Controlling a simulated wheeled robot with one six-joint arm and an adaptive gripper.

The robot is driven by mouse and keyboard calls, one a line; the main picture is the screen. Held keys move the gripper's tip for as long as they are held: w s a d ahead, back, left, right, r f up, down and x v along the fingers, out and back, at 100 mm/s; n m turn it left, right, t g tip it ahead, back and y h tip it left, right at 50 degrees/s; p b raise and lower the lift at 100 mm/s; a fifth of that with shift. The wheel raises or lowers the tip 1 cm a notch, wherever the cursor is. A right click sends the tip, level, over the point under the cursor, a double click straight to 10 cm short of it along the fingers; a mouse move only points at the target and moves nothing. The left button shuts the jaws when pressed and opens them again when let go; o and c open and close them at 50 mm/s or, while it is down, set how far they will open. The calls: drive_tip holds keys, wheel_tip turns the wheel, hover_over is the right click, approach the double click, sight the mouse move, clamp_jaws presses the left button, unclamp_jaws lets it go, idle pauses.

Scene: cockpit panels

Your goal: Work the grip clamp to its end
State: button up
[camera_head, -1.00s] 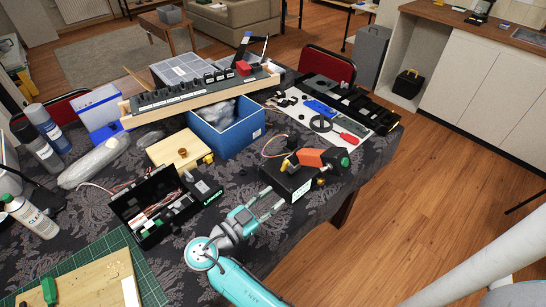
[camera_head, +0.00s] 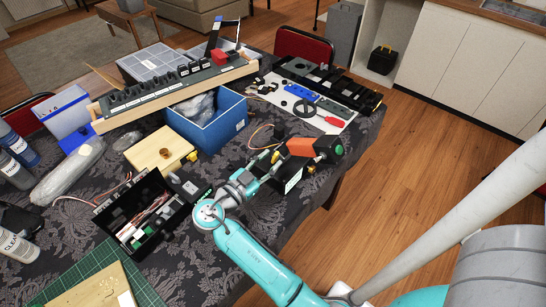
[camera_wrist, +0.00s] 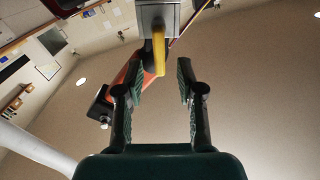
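The grip clamp appears to be the black box with an orange arm (camera_head: 301,147) that ends in a black head with a green button (camera_head: 338,150). Its dark base (camera_head: 292,182) is partly hidden by my gripper (camera_head: 274,166). In the wrist view my gripper (camera_wrist: 158,82) is open, with a finger on each side and empty space between them. A yellow tab (camera_wrist: 158,50) hangs from a grey block (camera_wrist: 157,18) just ahead of the fingertips. The orange arm (camera_wrist: 131,72) shows behind the left finger. I cannot tell whether a finger touches it.
An open black case (camera_head: 140,215) with wires lies left of my gripper. A blue bin (camera_head: 212,130) and a wooden box (camera_head: 155,152) stand behind. The table's right edge is close to the clamp.

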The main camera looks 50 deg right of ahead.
sight(275, 158)
drive_tip(key=shift+d, duration=1.15)
clamp_jaws()
